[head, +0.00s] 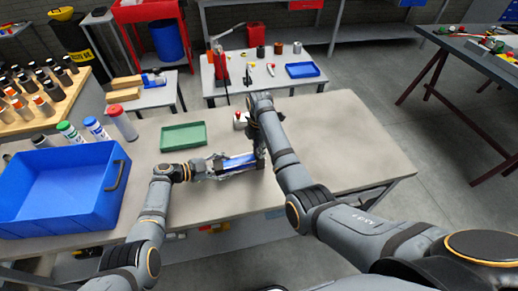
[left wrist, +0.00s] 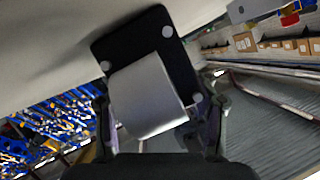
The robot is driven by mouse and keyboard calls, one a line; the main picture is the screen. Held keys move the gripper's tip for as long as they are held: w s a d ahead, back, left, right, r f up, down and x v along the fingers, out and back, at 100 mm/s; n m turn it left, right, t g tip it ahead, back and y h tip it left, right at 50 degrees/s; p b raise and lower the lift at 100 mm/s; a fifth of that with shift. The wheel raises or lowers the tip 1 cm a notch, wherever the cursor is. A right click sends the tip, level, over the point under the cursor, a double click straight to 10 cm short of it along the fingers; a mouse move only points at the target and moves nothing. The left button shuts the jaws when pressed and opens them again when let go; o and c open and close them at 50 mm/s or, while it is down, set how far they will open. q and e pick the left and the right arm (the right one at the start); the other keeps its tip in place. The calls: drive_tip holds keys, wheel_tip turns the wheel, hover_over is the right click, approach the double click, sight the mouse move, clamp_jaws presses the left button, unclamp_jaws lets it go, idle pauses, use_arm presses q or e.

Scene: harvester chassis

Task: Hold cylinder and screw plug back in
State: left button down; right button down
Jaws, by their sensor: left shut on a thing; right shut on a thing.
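The cylinder (head: 238,163) lies roughly level above the workbench, blue and silver in the head view. My left gripper (head: 220,168) comes from the left and is shut on it. In the left wrist view the cylinder (left wrist: 147,97) is a silver-grey barrel between my fingers, with a dark square end plate (left wrist: 137,43) bearing pale round spots at its far side. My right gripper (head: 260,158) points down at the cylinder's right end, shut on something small. The plug is hidden there; I cannot make out its seating or thread.
A green tray (head: 183,127) lies behind my left gripper. A large blue bin (head: 110,195) fills the bench's left side, with several capped bottles behind it. A small red and white item (head: 240,119) stands near my right wrist. The workbench (head: 350,140) is clear on the right.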

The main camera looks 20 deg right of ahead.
drive_tip(key=m, duration=0.9)
drive_tip(key=shift+m, duration=0.3)
drive_tip(key=m, duration=0.5)
drive_tip(key=shift+m, duration=0.4)
drive_tip(key=m, duration=2.3)
drive_tip(key=c, duration=1.1)
unclamp_jaws()
